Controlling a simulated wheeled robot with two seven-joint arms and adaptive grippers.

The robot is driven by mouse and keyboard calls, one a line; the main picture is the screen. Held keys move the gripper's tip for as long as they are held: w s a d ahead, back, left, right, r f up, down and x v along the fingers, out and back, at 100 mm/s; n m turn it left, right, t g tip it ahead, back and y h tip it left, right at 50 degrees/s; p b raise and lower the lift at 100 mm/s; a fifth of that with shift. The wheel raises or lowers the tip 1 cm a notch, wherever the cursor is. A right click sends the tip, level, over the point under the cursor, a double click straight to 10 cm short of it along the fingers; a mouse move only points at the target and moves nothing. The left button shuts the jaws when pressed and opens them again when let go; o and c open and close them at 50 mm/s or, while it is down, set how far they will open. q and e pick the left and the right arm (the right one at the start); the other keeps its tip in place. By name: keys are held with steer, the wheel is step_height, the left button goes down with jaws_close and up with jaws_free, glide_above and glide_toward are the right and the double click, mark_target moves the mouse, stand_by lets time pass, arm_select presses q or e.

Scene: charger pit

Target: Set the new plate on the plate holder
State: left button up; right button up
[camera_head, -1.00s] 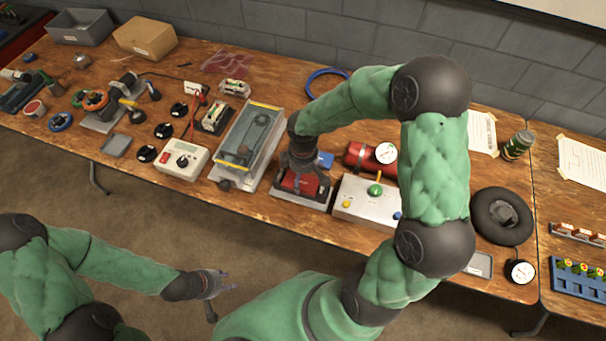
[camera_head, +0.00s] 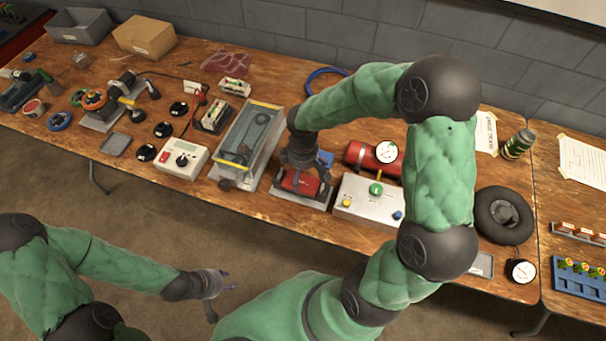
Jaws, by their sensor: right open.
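A red block-like piece (camera_head: 302,183) lies on a grey flat base (camera_head: 296,198) near the table's front edge. I cannot tell whether these are the new plate and the plate holder. My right gripper (camera_head: 300,168) is open, pointing down directly above the red piece and hiding part of its back; a small gap or light contact cannot be told apart. My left gripper (camera_head: 223,295) hangs open and empty over the floor, in front of the table. Small grey flat trays lie at the left (camera_head: 115,145) and at the right (camera_head: 482,265), partly hidden by my arm.
A clear-lidded case (camera_head: 247,145) stands close left of the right gripper. A white button box (camera_head: 368,200) and a red cylinder (camera_head: 362,155) stand close right. A black ring (camera_head: 503,214) and a gauge (camera_head: 520,270) lie further right. The left table holds several tools.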

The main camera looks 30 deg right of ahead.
mark_target(303, 178)
step_height(303, 178, up, 10)
stand_by(0.4)
steer(key=shift+c, duration=0.3)
stand_by(2.0)
